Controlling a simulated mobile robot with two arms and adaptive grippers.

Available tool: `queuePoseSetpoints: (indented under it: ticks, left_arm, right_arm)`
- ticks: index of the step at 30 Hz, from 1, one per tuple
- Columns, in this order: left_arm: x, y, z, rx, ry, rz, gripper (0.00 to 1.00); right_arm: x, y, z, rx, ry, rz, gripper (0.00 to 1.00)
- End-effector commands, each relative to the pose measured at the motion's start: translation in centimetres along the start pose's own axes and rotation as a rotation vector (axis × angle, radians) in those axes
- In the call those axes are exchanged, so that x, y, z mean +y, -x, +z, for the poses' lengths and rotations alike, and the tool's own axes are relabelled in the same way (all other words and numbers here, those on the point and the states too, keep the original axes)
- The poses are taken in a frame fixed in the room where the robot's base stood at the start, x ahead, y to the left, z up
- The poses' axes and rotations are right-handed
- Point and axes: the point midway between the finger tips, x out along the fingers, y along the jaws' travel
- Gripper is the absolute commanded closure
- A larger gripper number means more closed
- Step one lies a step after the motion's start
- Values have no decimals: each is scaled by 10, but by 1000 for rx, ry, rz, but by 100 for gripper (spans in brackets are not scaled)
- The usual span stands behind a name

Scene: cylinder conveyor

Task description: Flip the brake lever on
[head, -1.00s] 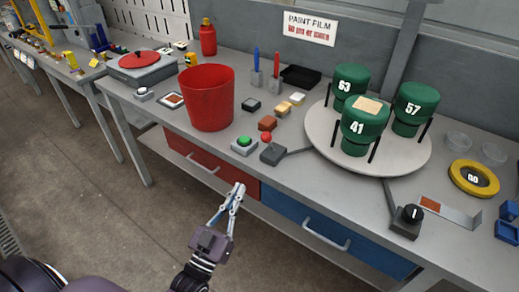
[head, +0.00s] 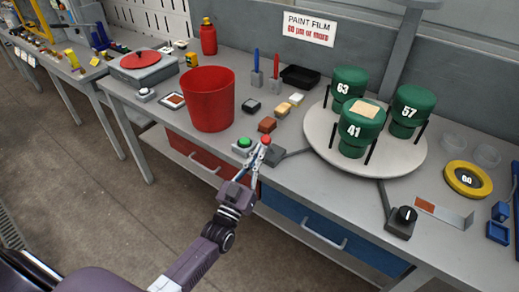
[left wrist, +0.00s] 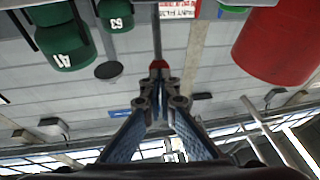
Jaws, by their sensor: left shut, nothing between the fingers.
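The brake lever appears to be the small lever with a red ball knob (head: 266,139) on a dark grey base (head: 273,155) near the table's front edge. In the left wrist view the red knob (left wrist: 158,65) sits on a dark rod just beyond my fingertips. My left gripper (head: 256,162) is shut and empty, its tips just below and in front of the knob. In the left wrist view its fingers (left wrist: 158,85) meet close to the knob; I cannot tell whether they touch it. They hide part of the lever. My right gripper is not in view.
A green button (head: 242,147) stands close left of the lever, with a red bin (head: 208,100) behind it. Brown blocks (head: 267,125) lie behind the lever. A round turntable (head: 405,157) with green numbered canisters is to the right.

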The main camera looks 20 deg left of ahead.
Motion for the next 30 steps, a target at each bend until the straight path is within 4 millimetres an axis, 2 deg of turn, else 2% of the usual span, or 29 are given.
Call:
queuePoseSetpoints:
  ticks: [14,30]
  left_arm:
    - [0,-6,0,-2,0,0,100]
    - [2,-16,-7,-88,-13,0,100]
  right_arm:
    - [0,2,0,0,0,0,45]
    - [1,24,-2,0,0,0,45]
